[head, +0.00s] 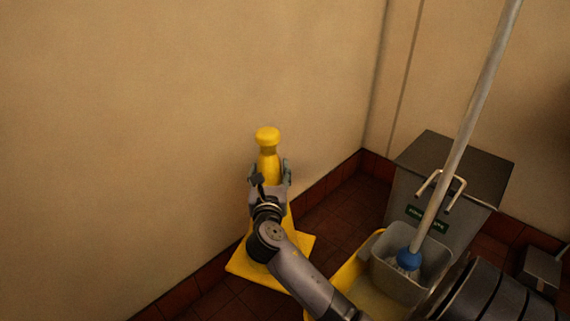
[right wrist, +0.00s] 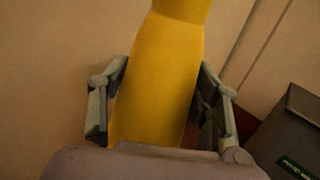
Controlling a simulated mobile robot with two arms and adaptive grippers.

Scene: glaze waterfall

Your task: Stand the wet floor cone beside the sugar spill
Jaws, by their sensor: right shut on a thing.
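The yellow wet floor cone (head: 267,138) stands upright by the wall, with its square yellow base (head: 252,271) low over or on the red tiled floor; I cannot tell which. My right gripper (head: 270,176) is shut on the upper part of the cone, below its knob. In the right wrist view the cone (right wrist: 158,80) fills the middle, with one finger of the gripper (right wrist: 155,105) on each side. My arm hides part of the cone's lower body. My left gripper is not in view. No sugar spill shows in these views.
A yellow mop bucket with a grey wringer (head: 440,262) and a mop with a blue head fitting (head: 409,259) stands to the right. A grey bin (head: 455,180) with a green label is behind it. Beige walls meet in a corner behind the cone, with dark red skirting tiles.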

